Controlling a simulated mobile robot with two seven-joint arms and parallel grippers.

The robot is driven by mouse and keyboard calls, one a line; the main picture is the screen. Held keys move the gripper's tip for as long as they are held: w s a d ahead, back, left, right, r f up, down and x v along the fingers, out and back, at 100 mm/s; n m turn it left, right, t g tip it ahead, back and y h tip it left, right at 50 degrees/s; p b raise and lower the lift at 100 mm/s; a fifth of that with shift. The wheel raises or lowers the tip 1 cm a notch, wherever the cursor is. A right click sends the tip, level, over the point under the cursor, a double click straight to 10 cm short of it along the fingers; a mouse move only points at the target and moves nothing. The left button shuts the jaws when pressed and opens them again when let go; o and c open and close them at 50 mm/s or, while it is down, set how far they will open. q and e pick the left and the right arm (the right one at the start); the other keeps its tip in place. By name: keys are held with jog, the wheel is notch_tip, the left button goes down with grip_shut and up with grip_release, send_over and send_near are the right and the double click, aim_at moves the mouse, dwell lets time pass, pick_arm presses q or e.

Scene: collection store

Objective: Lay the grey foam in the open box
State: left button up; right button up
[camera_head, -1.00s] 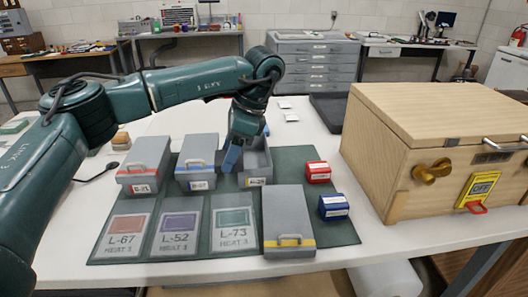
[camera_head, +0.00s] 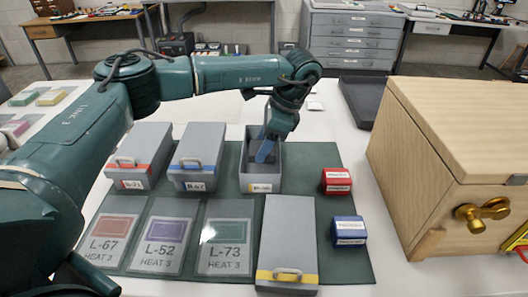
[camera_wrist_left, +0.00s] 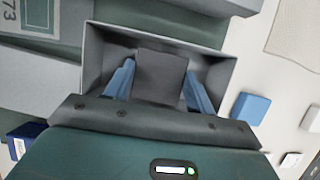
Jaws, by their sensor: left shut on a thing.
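The open grey box (camera_head: 262,186) stands on the green mat, right of two lidded grey boxes. My left gripper (camera_head: 264,152) points down into it, its blue fingertips within the walls. In the left wrist view, the gripper (camera_wrist_left: 160,85) is shut on the dark grey foam (camera_wrist_left: 160,75), a block between the two blue fingers. The foam is inside the outline of the open box (camera_wrist_left: 218,72); whether it touches the floor I cannot tell. A grey lid with a yellow stripe (camera_head: 288,235) lies on the mat in front of the box. My right gripper is not in view.
The red-striped box (camera_head: 140,158) and blue-striped box (camera_head: 200,157) stand close on the left. A red block (camera_head: 337,181) and a blue block (camera_head: 348,230) sit at the mat's right. A large wooden chest (camera_head: 450,150) stands farther right. Three labelled cards lie front left.

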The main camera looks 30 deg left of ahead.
pick_arm(q)
notch_tip(320, 180, down, 4)
jog(key=shift+r, duration=0.25)
jog(key=o, duration=1)
jog(key=shift+c, duration=0.2)
jog(key=shift+w+r, duration=0.1)
jog(key=shift+r, duration=0.05)
jog(key=v, duration=1.2)
jog(key=shift+b, duration=0.45)
